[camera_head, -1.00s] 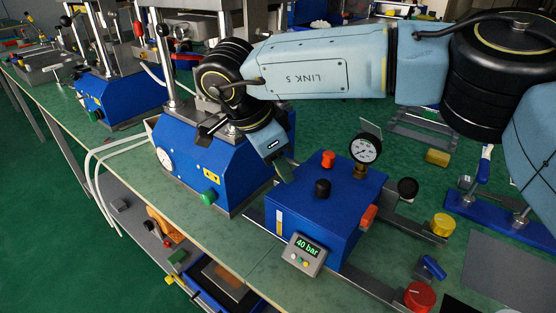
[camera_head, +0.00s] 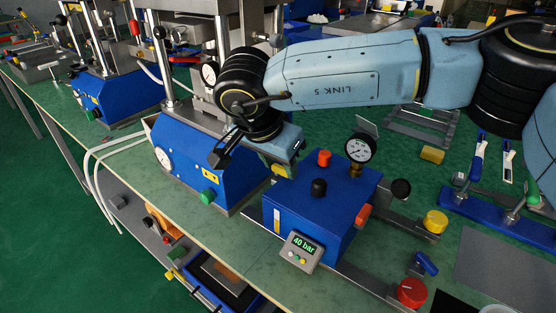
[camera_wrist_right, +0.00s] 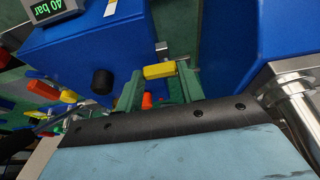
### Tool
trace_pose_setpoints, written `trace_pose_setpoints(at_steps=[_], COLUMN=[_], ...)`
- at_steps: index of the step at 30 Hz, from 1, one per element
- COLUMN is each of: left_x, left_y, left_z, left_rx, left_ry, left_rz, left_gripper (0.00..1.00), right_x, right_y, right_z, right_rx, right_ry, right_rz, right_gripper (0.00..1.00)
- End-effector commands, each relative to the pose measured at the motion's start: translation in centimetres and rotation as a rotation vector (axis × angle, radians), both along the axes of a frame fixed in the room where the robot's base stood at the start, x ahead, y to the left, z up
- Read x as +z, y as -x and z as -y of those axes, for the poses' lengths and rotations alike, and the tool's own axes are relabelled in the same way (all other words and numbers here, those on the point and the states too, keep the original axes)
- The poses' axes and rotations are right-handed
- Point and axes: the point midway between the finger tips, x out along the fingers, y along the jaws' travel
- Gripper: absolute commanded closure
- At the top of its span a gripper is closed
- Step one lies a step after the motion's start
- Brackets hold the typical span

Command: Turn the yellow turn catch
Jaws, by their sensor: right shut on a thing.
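The yellow turn catch (camera_wrist_right: 158,71) is a small yellow bar in the right wrist view, beside a short metal piece. My right gripper (camera_wrist_right: 160,80) has its two green fingers on either side of it, at its ends, and is shut on it. In the head view a bit of the yellow catch (camera_head: 280,170) shows below my right wrist, between the blue press and the blue pressure box. The fingertips are mostly hidden there. My left gripper is not in view.
The blue pressure box (camera_head: 325,215) with black and orange knobs, a gauge (camera_head: 359,149) and a "40 bar" display (camera_head: 301,251) stands close to the right gripper. The blue press (camera_head: 190,155) stands to its left. A yellow block (camera_head: 432,155) lies at the right.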

Motion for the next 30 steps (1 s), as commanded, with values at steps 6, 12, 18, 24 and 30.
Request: trace_pose_setpoints(at_steps=[6, 12, 18, 24, 30], left_x=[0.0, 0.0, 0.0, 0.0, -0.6], left_y=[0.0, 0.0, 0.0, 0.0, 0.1], left_z=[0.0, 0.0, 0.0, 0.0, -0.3], left_rx=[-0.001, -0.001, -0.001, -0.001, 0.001], left_ry=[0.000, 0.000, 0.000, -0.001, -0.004], left_rz=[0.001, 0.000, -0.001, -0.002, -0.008], left_gripper=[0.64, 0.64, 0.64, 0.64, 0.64], right_x=[0.1, 0.1, 0.1, 0.0, 1.5], right_y=[-0.1, -0.1, 0.0, 0.0, 0.4], right_z=[0.0, 0.0, 0.0, 0.0, -0.3], right_rx=[0.009, 0.008, 0.008, 0.007, 0.008], right_ry=[-0.001, -0.001, 0.000, 0.000, 0.000], right_rz=[0.002, 0.002, 0.001, 0.000, 0.003], right_gripper=[0.85, 0.61, 0.40, 0.40, 0.40])
